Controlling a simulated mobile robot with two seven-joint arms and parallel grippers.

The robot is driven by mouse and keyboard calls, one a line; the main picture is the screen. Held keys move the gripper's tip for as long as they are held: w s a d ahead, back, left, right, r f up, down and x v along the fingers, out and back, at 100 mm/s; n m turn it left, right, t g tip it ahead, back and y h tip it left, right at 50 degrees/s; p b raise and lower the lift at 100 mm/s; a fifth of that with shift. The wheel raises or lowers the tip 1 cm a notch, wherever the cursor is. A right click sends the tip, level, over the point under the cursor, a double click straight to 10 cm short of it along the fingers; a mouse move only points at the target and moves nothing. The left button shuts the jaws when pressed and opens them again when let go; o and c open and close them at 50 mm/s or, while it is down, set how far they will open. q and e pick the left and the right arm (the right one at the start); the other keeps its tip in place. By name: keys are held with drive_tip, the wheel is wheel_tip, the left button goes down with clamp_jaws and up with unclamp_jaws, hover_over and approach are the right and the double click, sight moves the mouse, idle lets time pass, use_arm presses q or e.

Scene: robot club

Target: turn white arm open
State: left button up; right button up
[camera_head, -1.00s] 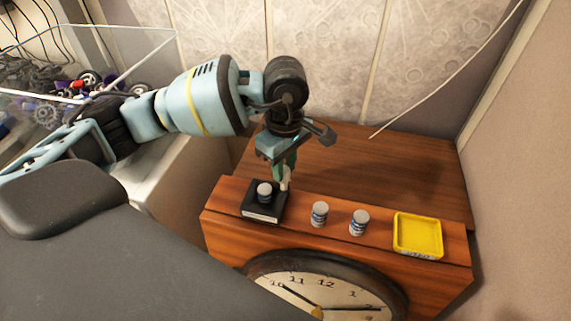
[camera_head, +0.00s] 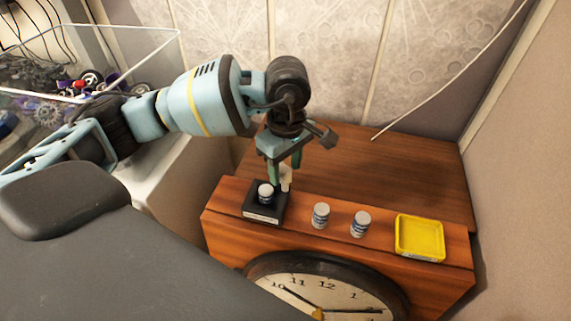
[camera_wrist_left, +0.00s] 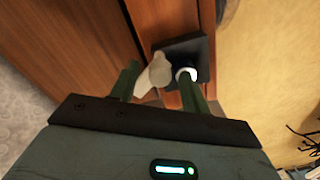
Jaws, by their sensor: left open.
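The white arm (camera_head: 286,182) is a small pale lever at the back right edge of a black square base (camera_head: 263,215). A grey-white cylinder (camera_head: 265,192) stands on that base. My left gripper (camera_head: 285,166) is just above and behind the base, pointing down, with its green fingers apart. In the left wrist view the white arm (camera_wrist_left: 155,76) lies between the open fingers of my left gripper (camera_wrist_left: 158,78). I cannot tell whether a finger touches it. One finger partly covers the cylinder's white top (camera_wrist_left: 186,75). My right gripper is out of view.
Two more grey-white cylinders (camera_head: 320,215) (camera_head: 360,223) and a yellow tray (camera_head: 420,238) stand to the right on the wooden cabinet (camera_head: 390,175). A clock (camera_head: 325,290) is on its front. A clear bin of parts (camera_head: 75,80) is at the left. The back of the cabinet top is bare.

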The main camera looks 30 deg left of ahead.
use_arm(q)
drive_tip(key=shift+w+r, duration=0.1)
drive_tip(key=shift+r, duration=3.8)
